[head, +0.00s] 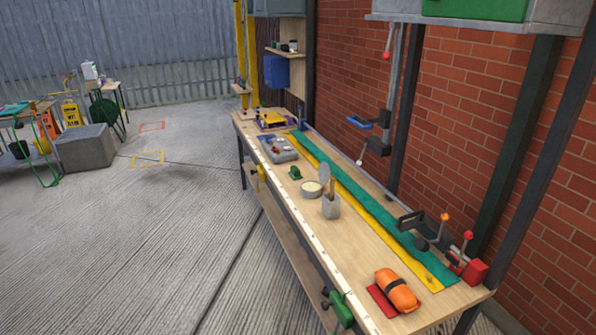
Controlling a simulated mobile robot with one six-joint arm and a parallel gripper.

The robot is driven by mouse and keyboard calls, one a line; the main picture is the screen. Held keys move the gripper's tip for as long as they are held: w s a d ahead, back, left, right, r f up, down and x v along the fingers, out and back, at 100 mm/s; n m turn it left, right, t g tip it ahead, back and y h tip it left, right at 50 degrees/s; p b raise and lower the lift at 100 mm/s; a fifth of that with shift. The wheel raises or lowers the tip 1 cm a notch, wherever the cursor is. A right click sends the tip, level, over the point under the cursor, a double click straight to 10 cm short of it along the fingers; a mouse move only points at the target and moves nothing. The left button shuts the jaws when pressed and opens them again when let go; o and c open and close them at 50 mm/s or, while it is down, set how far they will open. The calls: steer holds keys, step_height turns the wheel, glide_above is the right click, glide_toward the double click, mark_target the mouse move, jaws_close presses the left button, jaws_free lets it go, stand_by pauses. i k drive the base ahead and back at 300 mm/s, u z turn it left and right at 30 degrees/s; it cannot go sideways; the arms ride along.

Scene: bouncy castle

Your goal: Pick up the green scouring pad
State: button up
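A small dark green object (295,173) sits on the wooden workbench (352,262), left of the green strip and behind a small round tub. It may be the green scouring pad, but it is too small to be sure. No other loose green pad stands out on the bench. My gripper is not in view.
A round tub (311,190) and a grey holder with tools (331,207) stand mid-bench. An orange roll (397,290) lies on a red pad near the front. Green and yellow strips run lengthwise. Wall fixtures (377,146) overhang the right side. Concrete floor (130,240) left is open.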

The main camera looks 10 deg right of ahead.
mark_target(296, 174)
steer(key=u, duration=0.45)
steer(key=i, duration=0.45)
steer(key=u, duration=0.75)
steer(key=i, duration=0.65)
steer(key=u, duration=0.4)
steer(key=i, duration=1.8)
steer(key=z, duration=1.05)
steer(key=i, duration=0.85)
steer(key=z, duration=0.6)
